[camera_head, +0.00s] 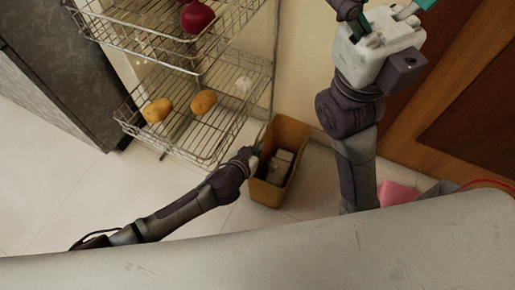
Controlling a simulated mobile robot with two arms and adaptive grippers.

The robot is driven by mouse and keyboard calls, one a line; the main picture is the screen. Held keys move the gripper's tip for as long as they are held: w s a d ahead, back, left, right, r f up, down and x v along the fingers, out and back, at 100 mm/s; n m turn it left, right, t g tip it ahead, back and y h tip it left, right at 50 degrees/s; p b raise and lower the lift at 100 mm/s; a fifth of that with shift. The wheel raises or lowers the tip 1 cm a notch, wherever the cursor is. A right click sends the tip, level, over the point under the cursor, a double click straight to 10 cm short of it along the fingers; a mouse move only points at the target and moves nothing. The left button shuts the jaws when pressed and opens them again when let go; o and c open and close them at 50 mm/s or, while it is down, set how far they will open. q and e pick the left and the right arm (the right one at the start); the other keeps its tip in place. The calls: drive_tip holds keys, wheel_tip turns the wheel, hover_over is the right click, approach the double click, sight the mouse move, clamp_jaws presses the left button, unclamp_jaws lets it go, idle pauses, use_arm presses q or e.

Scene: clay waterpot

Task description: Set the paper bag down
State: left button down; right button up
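The brown, open-topped paper bag (294,133) is upright beside the wire rack, near the wall. Light-coloured items lie inside it. My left gripper (257,149) is at the bag's left rim and appears to touch it. The fingers are small and partly hidden there, so I cannot tell whether they are closed on the rim. I also cannot tell whether the bag's base rests fully on the floor. My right gripper (384,18) is raised at the top edge, partly cut off, with teal parts showing; its opening is unclear.
A wire rack (190,130) stands left of the bag, holding a red onion (196,17), two potatoes (157,109) and a whitish bulb (243,85). A wooden cabinet (470,110) is at right. A pink object (397,194) lies low right. Tiled floor (60,200) is clear at left.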

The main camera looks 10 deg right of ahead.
use_arm(q)
drive_tip(key=c, duration=1.7)
unclamp_jaws()
drive_tip(key=shift+f, duration=0.1)
drive_tip(key=o, duration=0.4)
